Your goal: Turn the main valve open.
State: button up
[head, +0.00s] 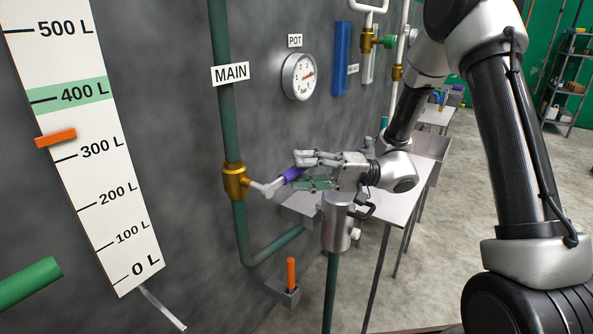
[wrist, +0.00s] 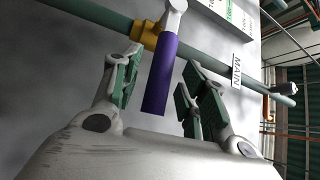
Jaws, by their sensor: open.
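The main valve (head: 236,181) is a brass body on a green vertical pipe under a MAIN label (head: 230,74). Its lever has a pale metal arm (head: 266,188) and a purple grip (head: 293,174), and it sticks out from the pipe to the right. In the wrist view the purple grip (wrist: 160,76) lies between the two fingers, with the brass body (wrist: 147,33) beyond it. My gripper (head: 318,170) is open around the purple grip.
A level scale (head: 100,140) with an orange marker (head: 55,138) stands at the left, the marker between 300 and 400 L. A round POT gauge (head: 299,76) is on the wall. A metal cylinder (head: 338,228) and a steel table (head: 398,212) stand below and right of my gripper.

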jog(key=shift+s+a+r, duration=0.1)
jog(key=shift+s+a, duration=0.05)
jog(key=shift+a, duration=0.75)
grip_shut()
